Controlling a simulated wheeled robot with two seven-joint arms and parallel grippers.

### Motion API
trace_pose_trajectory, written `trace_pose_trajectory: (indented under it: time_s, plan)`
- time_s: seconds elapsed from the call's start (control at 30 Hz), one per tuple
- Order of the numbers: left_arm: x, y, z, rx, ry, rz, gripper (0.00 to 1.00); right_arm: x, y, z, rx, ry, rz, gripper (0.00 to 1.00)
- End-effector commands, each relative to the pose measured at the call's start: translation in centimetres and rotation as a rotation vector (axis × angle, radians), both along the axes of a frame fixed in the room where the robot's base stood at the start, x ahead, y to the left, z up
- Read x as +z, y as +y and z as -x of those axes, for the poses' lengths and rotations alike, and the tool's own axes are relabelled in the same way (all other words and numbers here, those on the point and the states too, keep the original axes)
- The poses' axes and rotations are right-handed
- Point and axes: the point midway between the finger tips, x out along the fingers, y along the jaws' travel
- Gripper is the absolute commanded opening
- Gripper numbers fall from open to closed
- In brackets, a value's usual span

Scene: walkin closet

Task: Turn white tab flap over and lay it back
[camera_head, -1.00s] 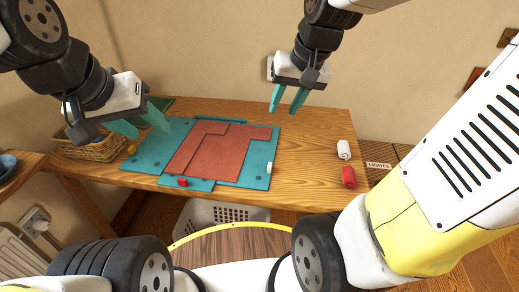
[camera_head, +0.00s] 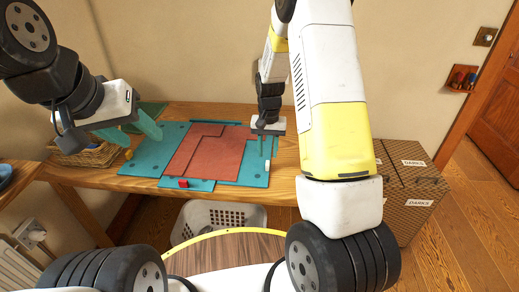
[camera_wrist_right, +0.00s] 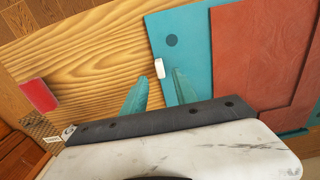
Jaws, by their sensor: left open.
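A folded teal board with red panels (camera_head: 210,152) lies flat on the wooden table. The white tab (camera_wrist_right: 159,68) sits on the teal flap's edge (camera_wrist_right: 170,20), on the board's right side in the head view. My right gripper (camera_head: 265,151) is open above this edge. In the right wrist view its teal fingers (camera_wrist_right: 160,90) are apart, with the tab showing in the gap just beyond them; I cannot tell its height. A red tab (camera_head: 183,183) sits at the board's front edge. My left gripper (camera_head: 140,137) is open over the board's left part.
A wicker basket (camera_head: 95,154) stands at the table's left end. A red object (camera_wrist_right: 38,96) lies on bare wood to the board's right. A white laundry basket (camera_head: 215,217) is below the front edge. Boxes labelled DARKS (camera_head: 410,200) stand at right, partly behind my right arm.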

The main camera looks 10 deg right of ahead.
Motion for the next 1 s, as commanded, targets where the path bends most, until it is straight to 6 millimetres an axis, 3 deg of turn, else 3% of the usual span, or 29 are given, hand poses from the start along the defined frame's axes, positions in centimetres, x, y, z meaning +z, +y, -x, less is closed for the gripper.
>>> trace_pose_trajectory:
  time_s: [0.3,0.7,0.87,1.0]
  plan:
    - [0.0,0.0,0.0,0.000,0.000,0.000,0.51,-4.8,0.0,0.1,0.000,0.004,-0.001,0.35]
    - [0.0,0.0,0.0,0.000,0.000,0.000,0.51,-5.7,0.0,0.1,0.001,0.001,-0.001,0.35]
    - [0.0,0.0,0.0,0.000,0.000,0.000,0.51,-5.7,0.0,0.1,0.001,0.001,-0.001,0.03]
    - [0.0,0.0,0.0,0.000,0.000,0.000,0.51,-5.7,0.0,0.1,0.001,0.001,-0.001,0.00]
